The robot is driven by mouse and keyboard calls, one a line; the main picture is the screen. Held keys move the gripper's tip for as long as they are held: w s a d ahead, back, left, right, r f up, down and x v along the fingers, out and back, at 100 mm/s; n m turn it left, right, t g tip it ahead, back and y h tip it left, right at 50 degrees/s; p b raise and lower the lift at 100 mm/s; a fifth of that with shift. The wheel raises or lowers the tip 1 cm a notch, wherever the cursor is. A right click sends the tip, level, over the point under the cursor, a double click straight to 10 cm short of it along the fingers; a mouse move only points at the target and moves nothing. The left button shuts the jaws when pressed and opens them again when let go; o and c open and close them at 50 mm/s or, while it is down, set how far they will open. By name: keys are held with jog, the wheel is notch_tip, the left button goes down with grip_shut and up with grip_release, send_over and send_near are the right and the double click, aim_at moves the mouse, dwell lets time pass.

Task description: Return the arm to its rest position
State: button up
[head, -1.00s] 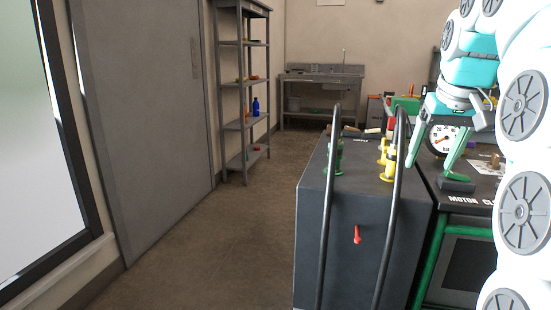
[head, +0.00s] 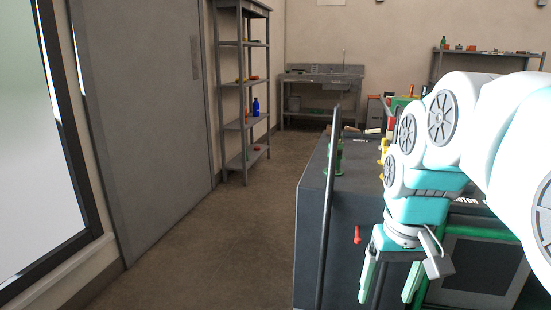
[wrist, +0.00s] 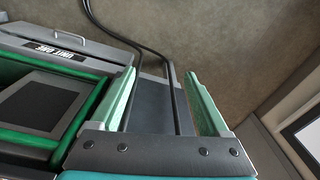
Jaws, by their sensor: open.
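My gripper (head: 388,284) hangs pointing down in front of the dark cart (head: 312,215), at the right of the head view. Its two green fingers are spread apart with nothing visible between them. The arm above it is bent and white and turquoise. In the wrist view the open fingers (wrist: 160,100) frame part of the cart's grey side and its black handle bars (wrist: 172,98). The arm hides much of the cart top and the right handle in the head view.
A red lever (head: 357,235) sticks out of the cart's front. A green fitting (head: 336,158) stands on its top. A green-framed unit (head: 470,262) is right of the cart. A tall shelf (head: 244,90) and a sink bench (head: 322,95) stand behind. The floor (head: 225,240) at left is clear.

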jog(key=s+a+f+g, duration=0.2)
jog(key=s+a+f, duration=0.1)
jog(key=s+f, duration=1.1)
jog(key=s, duration=0.3)
jog(key=shift+a+f+g, duration=0.2)
jog(key=shift+f+g, duration=0.1)
